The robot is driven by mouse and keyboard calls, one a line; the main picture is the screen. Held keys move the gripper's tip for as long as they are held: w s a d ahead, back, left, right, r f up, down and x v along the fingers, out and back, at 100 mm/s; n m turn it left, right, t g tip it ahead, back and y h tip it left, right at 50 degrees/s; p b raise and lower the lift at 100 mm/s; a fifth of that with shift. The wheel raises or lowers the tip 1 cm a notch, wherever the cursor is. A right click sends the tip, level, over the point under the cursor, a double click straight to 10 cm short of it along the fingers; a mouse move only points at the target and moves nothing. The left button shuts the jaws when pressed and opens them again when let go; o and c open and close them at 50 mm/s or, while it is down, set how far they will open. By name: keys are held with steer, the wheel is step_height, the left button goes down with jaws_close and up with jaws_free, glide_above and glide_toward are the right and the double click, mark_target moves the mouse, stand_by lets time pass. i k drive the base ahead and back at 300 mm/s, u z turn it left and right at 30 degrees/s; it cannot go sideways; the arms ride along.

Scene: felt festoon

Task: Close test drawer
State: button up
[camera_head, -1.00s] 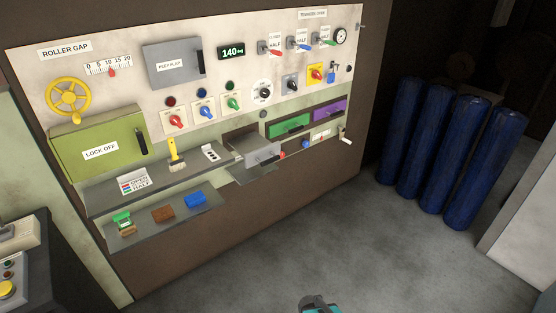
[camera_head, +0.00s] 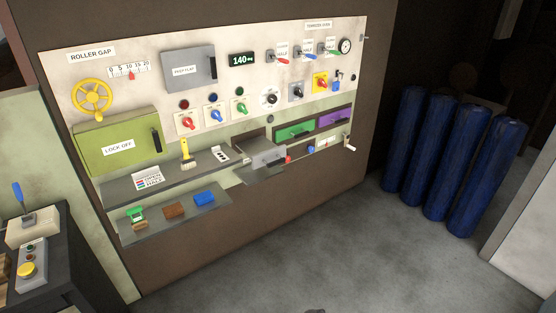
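A grey drawer (camera_head: 268,157) sticks out from the lower middle of the control panel, left of the green and purple drawer fronts. Its front has a dark handle and its inside shows from above, so it stands open. I cannot read a label on it. The green drawer (camera_head: 294,132) and the purple drawer (camera_head: 335,118) look flush with the panel. My gripper is not clearly in view; only a small dark tip of something shows at the bottom edge, too little to tell what it is.
A shelf (camera_head: 120,188) with a yellow-handled tool (camera_head: 185,152) runs left of the drawer. Blue cylinders (camera_head: 440,165) stand at right. A console (camera_head: 50,260) stands at left. The floor (camera_head: 330,250) before the panel is clear.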

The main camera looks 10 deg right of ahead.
mark_target(261, 150)
steer(key=u, duration=0.1)
steer(key=i, duration=0.9)
steer(key=z, duration=0.35)
steer(key=k, duration=0.55)
steer(key=u, duration=1.35)
